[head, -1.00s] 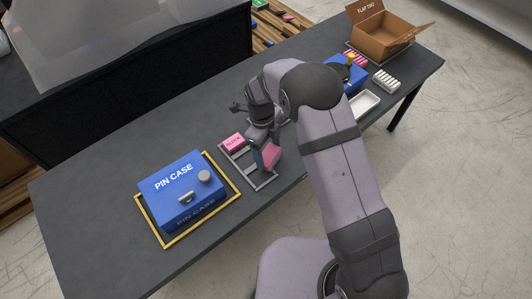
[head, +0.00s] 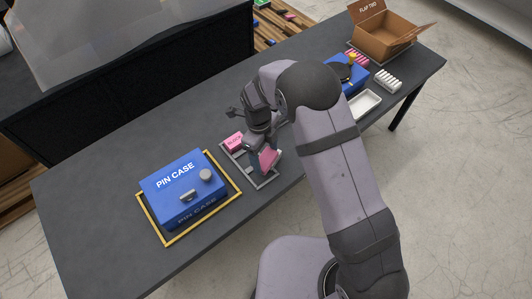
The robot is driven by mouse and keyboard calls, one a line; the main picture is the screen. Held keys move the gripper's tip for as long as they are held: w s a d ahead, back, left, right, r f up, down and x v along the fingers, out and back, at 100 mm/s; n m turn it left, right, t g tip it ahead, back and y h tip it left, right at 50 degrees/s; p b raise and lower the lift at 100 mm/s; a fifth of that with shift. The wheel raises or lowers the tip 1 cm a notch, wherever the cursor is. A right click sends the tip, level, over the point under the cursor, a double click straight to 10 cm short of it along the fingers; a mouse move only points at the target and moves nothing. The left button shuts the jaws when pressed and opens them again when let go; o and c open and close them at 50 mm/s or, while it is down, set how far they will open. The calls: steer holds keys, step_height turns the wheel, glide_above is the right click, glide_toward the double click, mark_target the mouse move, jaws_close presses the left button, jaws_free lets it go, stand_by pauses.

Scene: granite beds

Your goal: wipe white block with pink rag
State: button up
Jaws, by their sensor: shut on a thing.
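My gripper (head: 262,150) points down over the grey frame (head: 262,184) in the middle of the table. It is shut on the pink rag (head: 269,159), which hangs tilted at the fingers. A small pale patch shows at the rag's right edge; it may be part of the white block, but I cannot tell. The rest of whatever lies under the rag is hidden by the rag and my arm. A pink labelled block (head: 235,141) sits at the upper left of the grey frame, just left of my gripper.
A blue pin case (head: 180,188) stands inside a yellow frame (head: 163,240) at the left. Beyond my arm are a white tray (head: 377,99), a blue box (head: 359,79), a white ribbed piece (head: 388,80) and an open cardboard box (head: 383,37). The table's far left is clear.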

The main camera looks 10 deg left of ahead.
steer(key=shift+w, duration=0.1)
steer(key=shift+w+d+f, duration=0.1)
steer(key=shift+w+d, duration=0.2)
steer(key=shift+w, duration=0.2)
steer(key=shift+w+d+f, duration=0.1)
steer(key=shift+w+d, duration=0.15)
steer(key=shift+w, duration=0.2)
steer(key=shift+r, duration=0.2)
steer(key=shift+r+p, duration=1.7)
steer(key=shift+r, duration=0.7)
